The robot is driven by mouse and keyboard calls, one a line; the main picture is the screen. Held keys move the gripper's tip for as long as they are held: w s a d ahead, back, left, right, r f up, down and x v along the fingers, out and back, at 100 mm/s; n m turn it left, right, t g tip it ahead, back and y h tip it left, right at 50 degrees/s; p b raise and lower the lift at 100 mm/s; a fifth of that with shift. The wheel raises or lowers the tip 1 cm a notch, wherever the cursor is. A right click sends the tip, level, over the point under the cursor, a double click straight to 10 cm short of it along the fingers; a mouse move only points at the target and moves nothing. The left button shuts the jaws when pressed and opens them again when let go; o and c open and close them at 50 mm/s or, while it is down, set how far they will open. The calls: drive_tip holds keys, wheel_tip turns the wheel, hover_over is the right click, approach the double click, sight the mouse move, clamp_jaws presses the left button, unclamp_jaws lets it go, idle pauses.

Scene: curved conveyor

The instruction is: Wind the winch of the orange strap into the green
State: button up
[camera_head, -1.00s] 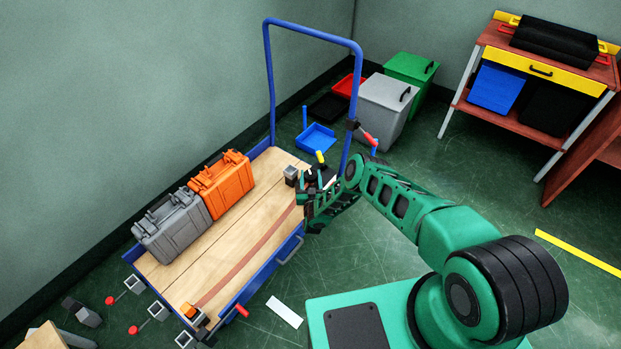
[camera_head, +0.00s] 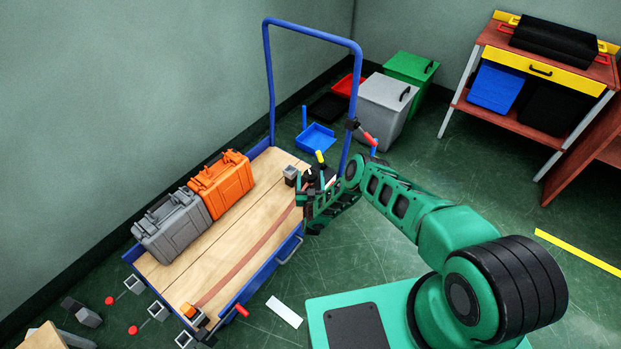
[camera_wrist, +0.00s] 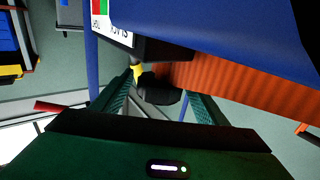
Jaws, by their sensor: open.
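The orange strap (camera_head: 250,256) lies along the wooden deck of the blue trolley and looks brownish in the head view. In the wrist view the strap (camera_wrist: 245,88) is ribbed and orange. It leads to a dark winch (camera_wrist: 160,50) beside a plate with red and green fields and upside-down lettering (camera_wrist: 112,22); no pointer is readable. A yellow part (camera_wrist: 137,71) and a black handle piece (camera_wrist: 160,90) show there. My gripper (camera_head: 316,192) is at the trolley's right edge. In the wrist view my gripper (camera_wrist: 163,103) is open, the black piece between or just beyond its fingers; contact cannot be told.
A grey case (camera_head: 172,228) and an orange case (camera_head: 222,184) stand on the deck's left side. The trolley's blue push handle (camera_head: 312,35) rises behind my gripper. Grey (camera_head: 383,108) and green (camera_head: 410,70) bins stand beyond. Open floor lies at right.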

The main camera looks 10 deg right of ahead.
drive_tip(key=s+a, duration=0.1)
drive_tip(key=s, duration=0.9)
drive_tip(key=shift+a, duration=0.3)
drive_tip(key=shift+f, duration=0.1)
